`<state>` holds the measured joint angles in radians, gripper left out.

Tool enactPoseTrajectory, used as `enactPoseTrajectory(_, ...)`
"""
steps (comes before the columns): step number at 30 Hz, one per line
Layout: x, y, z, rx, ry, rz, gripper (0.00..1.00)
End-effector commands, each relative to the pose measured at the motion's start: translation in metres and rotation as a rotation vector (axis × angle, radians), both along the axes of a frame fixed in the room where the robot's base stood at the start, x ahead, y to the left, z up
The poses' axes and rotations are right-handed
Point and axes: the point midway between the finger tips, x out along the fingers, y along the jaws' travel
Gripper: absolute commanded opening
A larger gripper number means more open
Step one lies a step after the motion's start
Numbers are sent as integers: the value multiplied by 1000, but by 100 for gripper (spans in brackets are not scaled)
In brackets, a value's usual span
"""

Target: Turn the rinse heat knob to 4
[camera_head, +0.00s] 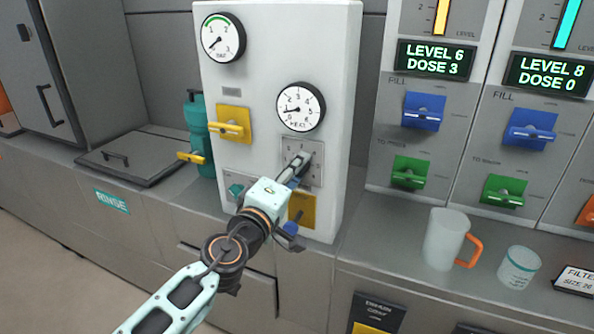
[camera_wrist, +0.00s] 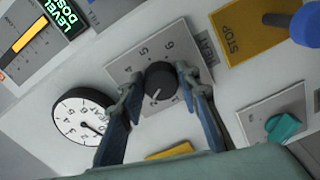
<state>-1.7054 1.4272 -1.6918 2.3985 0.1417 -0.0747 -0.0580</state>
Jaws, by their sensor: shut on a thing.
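The black heat knob (camera_wrist: 160,82) sits on a grey numbered plate (camera_wrist: 120,72) on the white panel. My gripper (camera_wrist: 162,84) has one finger on each side of the knob and is shut on it. The knob's white mark points down and left in the wrist view; the number it faces is not clear. In the head view my gripper (camera_head: 300,163) covers the knob, and part of its plate (camera_head: 316,172) shows. The round heat gauge (camera_head: 301,107) is above it, its needle pointing left; it also shows in the wrist view (camera_wrist: 84,116).
A teal knob (camera_wrist: 283,127) and a yellow stop plate with a blue handle (camera_wrist: 304,26) are near my fingers. A yellow lever (camera_head: 230,128) is left of the gauge. A mug (camera_head: 446,238) and cup (camera_head: 519,267) stand on the counter at right.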

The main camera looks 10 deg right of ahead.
Motion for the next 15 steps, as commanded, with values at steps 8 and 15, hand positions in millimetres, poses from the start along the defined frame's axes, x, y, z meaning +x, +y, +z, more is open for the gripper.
enactPoseTrajectory(8, 1, 1, -1, 213, -157, 2, 6)
enactPoseTrajectory(15, 1, 1, -2, 398, -290, 2, 6)
